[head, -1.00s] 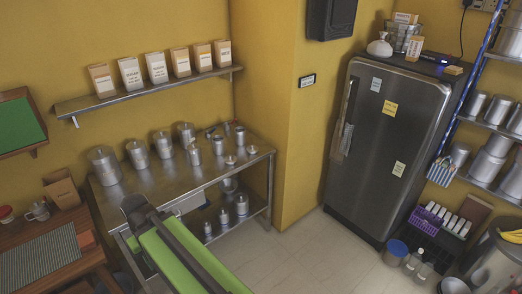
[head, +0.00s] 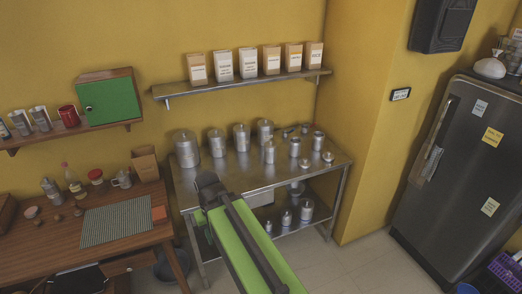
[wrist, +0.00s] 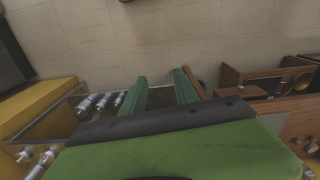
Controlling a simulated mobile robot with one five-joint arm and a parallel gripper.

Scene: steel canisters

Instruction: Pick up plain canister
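Several steel canisters stand on the steel table: a large one at the left end (head: 187,150), others along the back (head: 241,138), and smaller ones towards the right (head: 295,148). Several small canisters (head: 307,210) stand on the lower shelf. I cannot tell which one is plain. My green arm reaches up to the table's front edge in the head view; its fingers do not show there. In the wrist view my gripper (wrist: 160,90) has its two green fingers apart with nothing between them. Some canisters (wrist: 86,103) lie left of the fingers there.
The steel table (head: 235,178) stands against the yellow wall, under a wall shelf (head: 225,86) with labelled packets. A wooden desk (head: 125,232) with a striped mat is at left. A dark fridge (head: 455,170) is at right. Pale floor (head: 345,270) is free between.

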